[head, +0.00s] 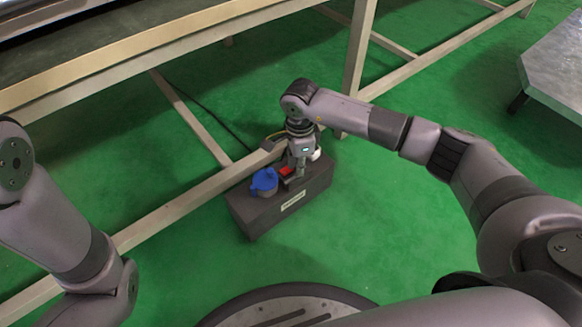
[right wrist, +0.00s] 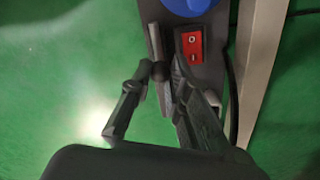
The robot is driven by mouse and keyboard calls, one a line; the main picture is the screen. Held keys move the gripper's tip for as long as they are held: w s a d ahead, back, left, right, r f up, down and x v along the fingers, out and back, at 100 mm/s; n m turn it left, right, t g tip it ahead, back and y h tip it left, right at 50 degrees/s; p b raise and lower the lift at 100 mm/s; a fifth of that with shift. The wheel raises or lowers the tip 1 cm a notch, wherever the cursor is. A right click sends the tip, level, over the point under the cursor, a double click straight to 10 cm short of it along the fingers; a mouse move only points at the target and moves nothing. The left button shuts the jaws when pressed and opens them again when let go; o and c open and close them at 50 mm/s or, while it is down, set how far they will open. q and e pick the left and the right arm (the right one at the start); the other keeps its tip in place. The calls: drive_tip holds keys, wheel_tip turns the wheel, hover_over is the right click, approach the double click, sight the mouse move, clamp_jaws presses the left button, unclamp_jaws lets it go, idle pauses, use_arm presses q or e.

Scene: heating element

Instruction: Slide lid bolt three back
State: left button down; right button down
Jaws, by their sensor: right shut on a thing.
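A dark grey box (head: 262,215), the heating element, sits on the green floor, with a blue knob (head: 265,181) and a red switch (head: 286,170) on top. My right gripper (head: 292,180) comes down onto its top, beside the switch. In the right wrist view, the red switch (right wrist: 193,48) lies right of the fingertips and the blue knob (right wrist: 188,5) is at the top edge. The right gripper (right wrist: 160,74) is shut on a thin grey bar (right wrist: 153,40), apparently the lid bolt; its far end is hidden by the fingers. My left gripper is out of view.
A beige frame beam (head: 190,200) runs close behind the box, under a large bench (head: 130,50). A dark cable (right wrist: 233,85) runs beside the box. A grey metal platform (head: 558,68) stands far right. Green floor is clear right of the box.

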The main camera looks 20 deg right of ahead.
drive_tip(key=c, duration=1.5)
unclamp_jaws()
wheel_tip(320, 180, up, 12)
drive_tip(key=shift+a, duration=0.1)
